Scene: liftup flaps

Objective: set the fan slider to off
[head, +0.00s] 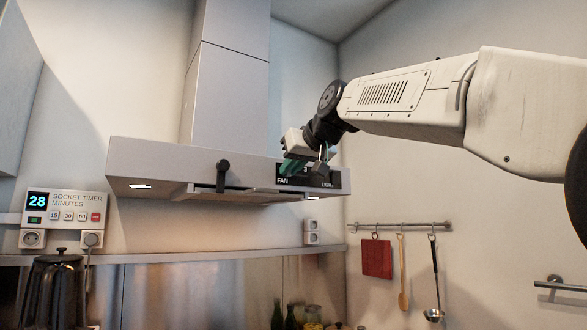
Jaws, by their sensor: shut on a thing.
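The range hood (150,167) hangs on the back wall. Its black control panel (334,178) is at the right end of the front, with the labels FAN and LIGHT.
A black handle (223,173) sits on the hood's front, left of the panel. A socket timer (64,207) reading 28 and a black kettle (56,285) are at the left. Utensils hang from a rail (400,226) at the right.

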